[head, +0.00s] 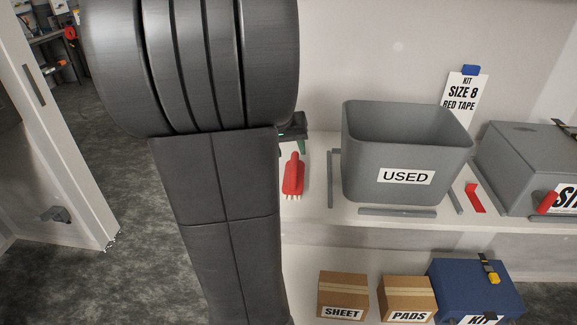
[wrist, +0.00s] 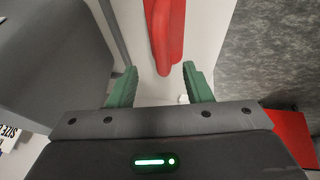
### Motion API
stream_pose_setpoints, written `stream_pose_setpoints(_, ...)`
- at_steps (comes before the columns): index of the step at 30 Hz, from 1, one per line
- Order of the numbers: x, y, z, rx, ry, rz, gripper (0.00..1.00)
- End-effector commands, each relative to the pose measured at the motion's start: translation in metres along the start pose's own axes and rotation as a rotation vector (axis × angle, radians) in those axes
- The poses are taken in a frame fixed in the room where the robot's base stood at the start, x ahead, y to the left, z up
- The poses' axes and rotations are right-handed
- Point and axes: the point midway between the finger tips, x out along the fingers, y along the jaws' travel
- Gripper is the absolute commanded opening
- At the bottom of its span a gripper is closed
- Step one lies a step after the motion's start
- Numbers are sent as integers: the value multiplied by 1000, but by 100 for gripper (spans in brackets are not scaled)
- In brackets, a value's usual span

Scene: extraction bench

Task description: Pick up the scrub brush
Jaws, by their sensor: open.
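The scrub brush (head: 292,177) is red with pale bristles. In the head view it lies on the white bench, left of the grey bin marked USED. My gripper (head: 302,143) shows only in part there, behind my arm and close to the brush's far end. In the wrist view the brush (wrist: 165,35) runs down from the top edge, and its narrow end lies between and just ahead of the green fingertips. My gripper (wrist: 160,85) is open there, with a gap on both sides of the brush. Nothing is held.
The USED bin (head: 375,185) stands right of the brush, with grey strips around its base. A red strip (head: 475,198) and a grey lidded box (head: 520,165) lie farther right. A lower shelf holds SHEET (head: 343,290) and PADS (head: 407,292) boxes and a blue kit (head: 470,285).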

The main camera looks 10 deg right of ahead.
Motion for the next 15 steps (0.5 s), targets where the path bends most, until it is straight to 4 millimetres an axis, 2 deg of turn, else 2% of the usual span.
stream_pose_setpoints(3, 17, 1, 0, 0, -3, 2, 45)
stream_pose_setpoints(10, 30, 0, 0, -1, -1, 1, 45)
stream_pose_setpoints(15, 51, -2, -1, -1, -4, 1, 45)
